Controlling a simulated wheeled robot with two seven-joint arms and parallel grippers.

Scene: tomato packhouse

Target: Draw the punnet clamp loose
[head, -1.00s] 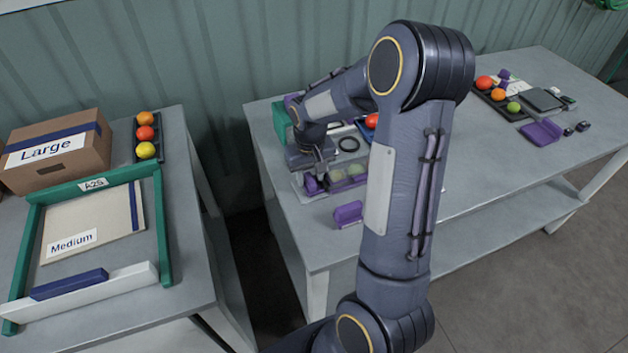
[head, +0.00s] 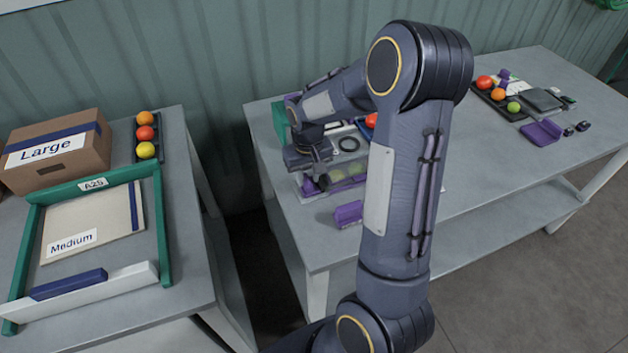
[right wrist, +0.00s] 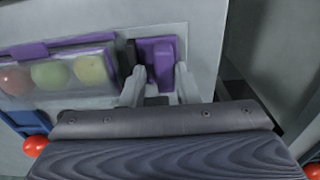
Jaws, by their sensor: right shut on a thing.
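My right gripper (right wrist: 160,88) is shut on a purple clamp (right wrist: 163,50) with a dark part on its left side. The clamp is beside the end of the clear punnet (right wrist: 60,72), which has a purple edge and round fruit inside. In the wrist view a narrow gap shows between clamp and punnet wall; I cannot tell whether they touch lower down. In the head view the right gripper (head: 312,166) hangs over the left end of the punnet (head: 352,184), hiding part of the clamp (head: 308,187). My left gripper is out of view.
A separate purple block (head: 348,213) lies near the table's front edge. A dark tray (head: 497,103) of tomatoes stands right. A side table at left holds a cardboard box (head: 85,155) and a green frame (head: 165,240).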

